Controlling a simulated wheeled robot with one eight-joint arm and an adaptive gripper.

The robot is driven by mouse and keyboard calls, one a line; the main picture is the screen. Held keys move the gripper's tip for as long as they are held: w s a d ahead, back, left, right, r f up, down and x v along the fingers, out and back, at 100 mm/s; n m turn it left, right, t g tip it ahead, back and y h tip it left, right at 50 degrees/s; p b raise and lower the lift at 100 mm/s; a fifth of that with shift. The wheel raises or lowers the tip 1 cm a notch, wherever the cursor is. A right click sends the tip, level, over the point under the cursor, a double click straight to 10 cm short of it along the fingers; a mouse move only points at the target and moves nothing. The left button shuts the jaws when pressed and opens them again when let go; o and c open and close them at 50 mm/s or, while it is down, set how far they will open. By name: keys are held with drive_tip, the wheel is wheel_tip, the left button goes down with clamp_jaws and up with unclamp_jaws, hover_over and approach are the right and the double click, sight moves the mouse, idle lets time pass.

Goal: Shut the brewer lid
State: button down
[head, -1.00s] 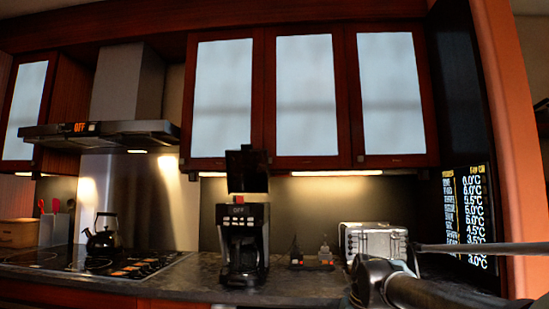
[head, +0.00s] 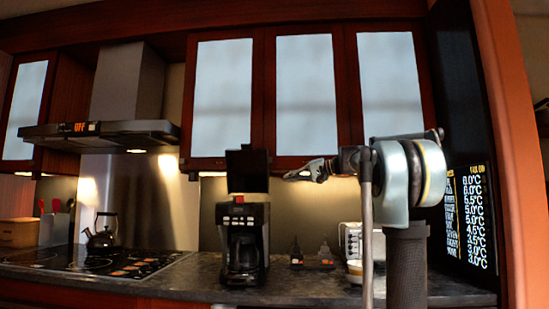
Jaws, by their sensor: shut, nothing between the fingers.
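The black brewer (head: 244,238) stands on the counter, left of the picture's middle, with a glass carafe in its lower part. Its lid (head: 247,171) is open and stands upright above the body. My gripper (head: 291,175) is shut and empty. In the picture it is just right of the lid, at about the lid's height, pointing left, with a gap between them. How far it is from the lid in depth I cannot tell.
A toaster (head: 351,237) stands at the right, partly hidden by my arm. A small dark rack (head: 312,258) sits between brewer and toaster. A kettle (head: 102,232) is on the cooktop at the left. Glass-door cabinets (head: 306,95) hang above.

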drive_tip(key=w+d+r+t+y, duration=0.1)
drive_tip(key=w+r+y, duration=0.2)
drive_tip(key=w+r, duration=0.7)
drive_tip(key=shift+m, duration=0.3)
drive_tip(key=x, duration=0.3)
drive_tip(key=r+x, duration=0.1)
drive_tip(key=x, duration=0.2)
drive_tip(key=s+x, duration=0.1)
drive_tip(key=x, duration=0.2)
drive_tip(key=shift+w+a+r, duration=0.1)
drive_tip(key=shift+a+r, duration=0.1)
drive_tip(key=shift+a, duration=0.1)
drive_tip(key=shift+d, duration=0.1)
